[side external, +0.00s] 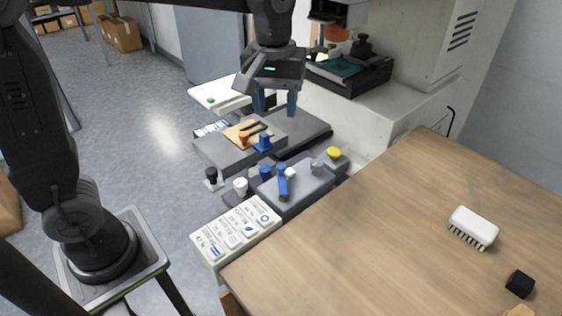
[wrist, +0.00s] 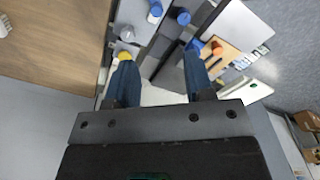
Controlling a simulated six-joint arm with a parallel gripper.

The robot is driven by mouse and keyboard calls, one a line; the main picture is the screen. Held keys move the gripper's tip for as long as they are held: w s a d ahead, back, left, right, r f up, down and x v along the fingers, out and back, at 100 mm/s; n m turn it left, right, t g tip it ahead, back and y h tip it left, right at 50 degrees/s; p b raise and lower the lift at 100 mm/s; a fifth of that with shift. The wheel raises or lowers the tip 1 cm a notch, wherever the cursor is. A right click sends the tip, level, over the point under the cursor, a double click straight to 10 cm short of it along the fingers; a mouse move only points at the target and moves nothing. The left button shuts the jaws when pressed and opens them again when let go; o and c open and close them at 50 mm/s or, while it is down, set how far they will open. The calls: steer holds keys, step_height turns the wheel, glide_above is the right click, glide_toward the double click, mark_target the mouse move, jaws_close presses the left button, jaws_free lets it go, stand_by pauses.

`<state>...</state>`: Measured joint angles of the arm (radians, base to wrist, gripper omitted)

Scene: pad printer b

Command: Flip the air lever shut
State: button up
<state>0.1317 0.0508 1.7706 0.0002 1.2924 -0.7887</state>
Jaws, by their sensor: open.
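What looks like the air lever (side external: 283,183) is a long blue handle with a brass-coloured lower end. It sits on a grey block (side external: 305,190) beside the wooden table. Whether its handle is raised or lies flat is hard to tell. My gripper (side external: 275,103) is open and empty, its two blue fingers pointing down above the dark grey plate, behind the lever and well apart from it. In the wrist view my gripper (wrist: 160,68) shows nothing between its fingertips. A blue part (wrist: 155,9) at the top edge there may be the lever.
A yellow button (side external: 334,153), a grey knob (side external: 317,165) and a white knob (side external: 240,186) stand close around the lever. An orange knob (side external: 243,138) and a blue knob (side external: 264,142) stand nearer my gripper. The wooden table (side external: 400,220) holds a white brush (side external: 473,227) and black block (side external: 520,284).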

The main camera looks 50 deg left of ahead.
mark_target(281, 166)
steer(key=f, duration=0.9)
steer(key=w+f, duration=0.1)
steer(key=f, duration=0.4)
steer(key=shift+d+f, duration=0.1)
steer(key=shift+d, duration=0.1)
steer(key=shift+c, duration=0.4)
jaws_close()
steer(key=m, duration=0.2)
steer(key=w+d+m, duration=0.1)
steer(key=shift+w+d+m, duration=0.1)
steer(key=shift+d+m, duration=0.05)
steer(key=shift+m, duration=0.25)
steer(key=shift+o, duration=0.4)
jaws_free()
